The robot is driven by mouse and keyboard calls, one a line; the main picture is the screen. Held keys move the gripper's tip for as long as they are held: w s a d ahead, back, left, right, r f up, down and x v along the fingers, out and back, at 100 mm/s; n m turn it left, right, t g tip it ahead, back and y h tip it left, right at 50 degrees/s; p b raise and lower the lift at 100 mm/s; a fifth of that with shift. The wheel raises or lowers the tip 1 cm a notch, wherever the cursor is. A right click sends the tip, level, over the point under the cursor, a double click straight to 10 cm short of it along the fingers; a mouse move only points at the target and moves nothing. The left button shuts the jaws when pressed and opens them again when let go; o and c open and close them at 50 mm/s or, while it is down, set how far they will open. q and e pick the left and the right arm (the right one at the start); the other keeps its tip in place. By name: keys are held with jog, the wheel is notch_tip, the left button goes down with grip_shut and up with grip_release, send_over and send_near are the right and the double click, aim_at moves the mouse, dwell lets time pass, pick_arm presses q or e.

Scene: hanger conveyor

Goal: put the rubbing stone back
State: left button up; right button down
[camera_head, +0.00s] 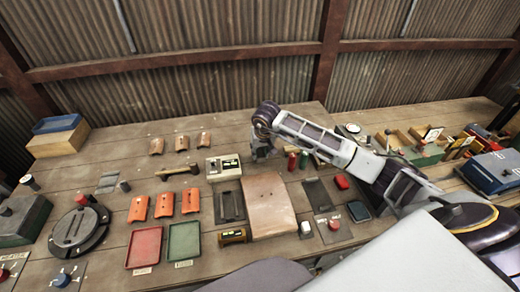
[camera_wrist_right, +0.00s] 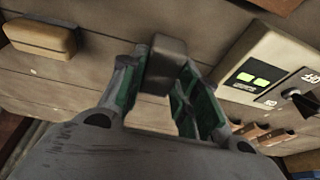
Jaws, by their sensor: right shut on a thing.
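My right gripper (camera_head: 261,152) reaches over the far middle of the bench in the head view, just right of a white meter box (camera_head: 223,167). In the right wrist view the right gripper (camera_wrist_right: 168,82) is shut on a dark grey block, which looks like the rubbing stone (camera_wrist_right: 167,62). The stone sits between the green-lined fingers, with wooden planks behind it. I cannot tell whether it touches the bench. In the head view the stone is not clearly visible at the gripper. My left gripper is not in view.
A tan leather-like sheet (camera_head: 269,206) lies in front of the gripper. Red and green cylinders (camera_head: 297,160) stand close to its right. A red tray (camera_head: 144,247) and a green tray (camera_head: 184,242) lie front left. A tan block (camera_wrist_right: 40,38) shows in the wrist view.

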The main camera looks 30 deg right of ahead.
jog(key=shift+f, duration=0.65)
jog(key=shift+f+b, duration=0.8)
jog(key=shift+b, duration=0.15)
jog(key=c, duration=1)
grip_release()
jog(key=shift+o, duration=0.2)
